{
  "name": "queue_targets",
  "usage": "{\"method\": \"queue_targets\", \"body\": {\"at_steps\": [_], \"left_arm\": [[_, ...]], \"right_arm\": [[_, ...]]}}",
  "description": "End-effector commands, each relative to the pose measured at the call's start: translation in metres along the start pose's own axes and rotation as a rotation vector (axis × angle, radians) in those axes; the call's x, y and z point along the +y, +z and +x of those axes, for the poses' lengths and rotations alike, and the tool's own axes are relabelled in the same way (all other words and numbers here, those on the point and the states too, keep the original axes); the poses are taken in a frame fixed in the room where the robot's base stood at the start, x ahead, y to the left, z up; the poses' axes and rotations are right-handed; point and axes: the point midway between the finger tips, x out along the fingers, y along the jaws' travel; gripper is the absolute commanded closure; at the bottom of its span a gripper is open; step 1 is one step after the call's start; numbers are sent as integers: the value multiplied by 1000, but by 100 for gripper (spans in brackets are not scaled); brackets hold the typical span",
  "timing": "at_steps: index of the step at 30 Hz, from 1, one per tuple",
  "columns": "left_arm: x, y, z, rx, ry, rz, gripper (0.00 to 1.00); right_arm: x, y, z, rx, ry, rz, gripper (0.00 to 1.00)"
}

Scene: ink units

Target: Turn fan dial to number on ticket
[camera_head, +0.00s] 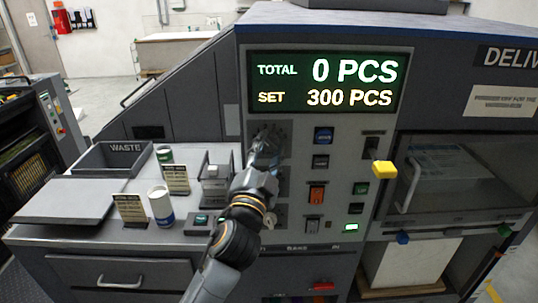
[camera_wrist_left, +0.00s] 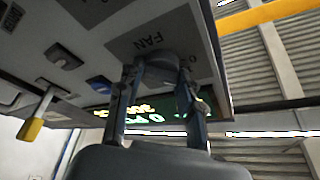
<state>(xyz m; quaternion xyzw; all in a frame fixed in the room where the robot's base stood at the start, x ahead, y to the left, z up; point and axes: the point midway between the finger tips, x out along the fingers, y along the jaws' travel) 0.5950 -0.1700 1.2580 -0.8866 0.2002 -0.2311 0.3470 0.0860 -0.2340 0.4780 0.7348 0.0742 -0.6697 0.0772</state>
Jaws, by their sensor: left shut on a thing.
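My left gripper (camera_head: 262,150) reaches up to the machine's front panel, just below the left part of the display. In the left wrist view its two fingers (camera_wrist_left: 158,85) are closed around the dark round fan dial (camera_wrist_left: 157,58), beside the printed word FAN. In the head view the gripper covers most of the dial, and its setting cannot be read. Two small printed cards, possibly tickets, stand on the left counter: one at the back (camera_head: 175,178) and one in front (camera_head: 130,208). Their print is too small to read. My right gripper is not in view.
The display (camera_head: 325,83) reads TOTAL 0 PCS and SET 300 PCS. Buttons, switches and a yellow-tipped lever (camera_head: 384,169) sit right of the dial. A WASTE tray (camera_head: 112,158), a white canister (camera_head: 160,204) and a small grey device (camera_head: 216,178) stand on the counter.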

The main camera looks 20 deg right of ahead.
Motion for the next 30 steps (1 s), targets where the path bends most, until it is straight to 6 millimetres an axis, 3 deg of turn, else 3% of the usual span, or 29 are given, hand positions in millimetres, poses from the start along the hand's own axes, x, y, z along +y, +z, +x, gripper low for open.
{"method": "queue_targets", "body": {"at_steps": [9,10,13,23,26,30], "left_arm": [[0,0,0,-2,1,-3,95],[0,0,0,-2,1,-3,61],[0,0,0,-2,1,-2,41],[0,0,-1,-1,0,-1,40],[0,1,-8,-1,0,-1,40],[1,1,-32,-2,2,-3,40]], "right_arm": [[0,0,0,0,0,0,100],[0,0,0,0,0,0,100],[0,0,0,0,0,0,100],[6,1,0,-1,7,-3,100],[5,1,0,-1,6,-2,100],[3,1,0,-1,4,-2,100]]}}
